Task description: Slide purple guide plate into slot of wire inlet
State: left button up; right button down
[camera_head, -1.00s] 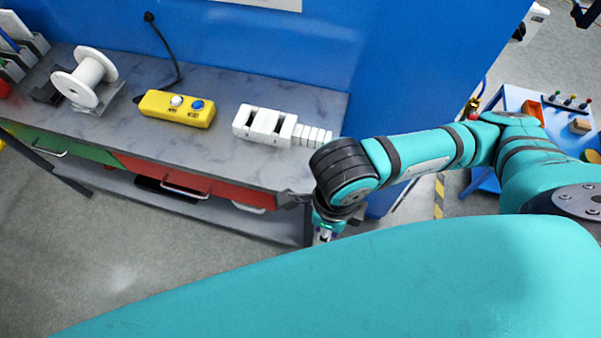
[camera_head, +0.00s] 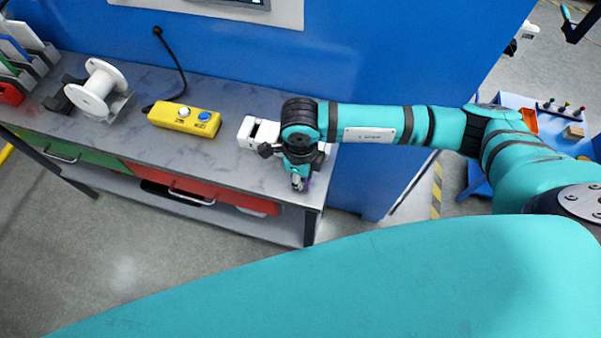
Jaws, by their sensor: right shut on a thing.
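My right gripper (camera_head: 298,184) is over the right end of the grey bench, near its front edge. It points down and is shut on a small purple piece, the guide plate (camera_head: 308,181), of which only a sliver shows beside the fingers. The white wire inlet block (camera_head: 257,132) stands on the bench just left of and behind my right wrist. My arm hides its right part, so the slot cannot be made out. My left gripper is not in view.
The bench top (camera_head: 226,168) is bare in front of the block. A yellow button box (camera_head: 184,120) with a black cable lies to the left. A white spool (camera_head: 96,88) stands farther left. A blue wall (camera_head: 330,60) rises behind the bench.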

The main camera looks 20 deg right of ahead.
jog(key=shift+f, duration=0.3)
jog(key=shift+f+b, duration=0.3)
jog(key=shift+b, duration=0.1)
jog(key=c, duration=1.4)
grip_release()
jog(key=shift+r, duration=0.1)
jog(key=shift+o, duration=0.2)
